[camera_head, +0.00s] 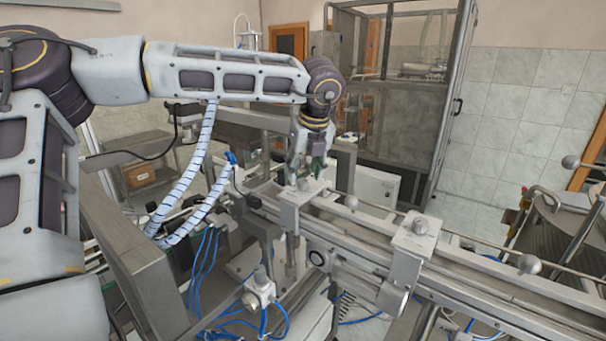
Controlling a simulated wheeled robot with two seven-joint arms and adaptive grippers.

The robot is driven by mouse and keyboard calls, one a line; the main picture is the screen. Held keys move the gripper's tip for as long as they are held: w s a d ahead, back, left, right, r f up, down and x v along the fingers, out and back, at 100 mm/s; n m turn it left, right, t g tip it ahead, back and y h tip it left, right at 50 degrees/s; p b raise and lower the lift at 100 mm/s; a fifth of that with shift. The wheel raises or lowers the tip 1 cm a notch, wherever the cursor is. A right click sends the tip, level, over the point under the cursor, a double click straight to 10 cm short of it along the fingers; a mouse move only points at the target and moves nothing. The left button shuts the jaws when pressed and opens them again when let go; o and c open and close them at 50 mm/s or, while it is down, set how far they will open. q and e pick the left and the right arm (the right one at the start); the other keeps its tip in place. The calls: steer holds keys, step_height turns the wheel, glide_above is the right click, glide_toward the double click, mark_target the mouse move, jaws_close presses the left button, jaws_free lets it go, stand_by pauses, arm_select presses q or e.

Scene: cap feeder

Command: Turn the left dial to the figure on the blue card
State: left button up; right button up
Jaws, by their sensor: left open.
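My left arm reaches in from the left, and my left gripper (308,172) points down over the conveyor rail. It is open. Its fingertips are just above a small round knob (303,184) on top of a grey block (300,198), which looks like the left dial. I cannot tell whether the fingers touch it. A second block with a similar round knob (420,225) stands further right along the rail. No figures on the knobs can be read. I do not see a blue card. My right gripper is not in view.
The metal conveyor rail (480,285) runs from the middle to the lower right, with ball-ended rods (528,264) beside it. Blue hoses and a white valve (260,292) lie below left. A glazed metal cabinet (400,110) stands behind.

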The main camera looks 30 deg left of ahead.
mark_target(302, 179)
arm_select(q)
steer(key=shift+x, duration=1.45)
steer(key=c, duration=1)
steer(key=shift+c, duration=0.2)
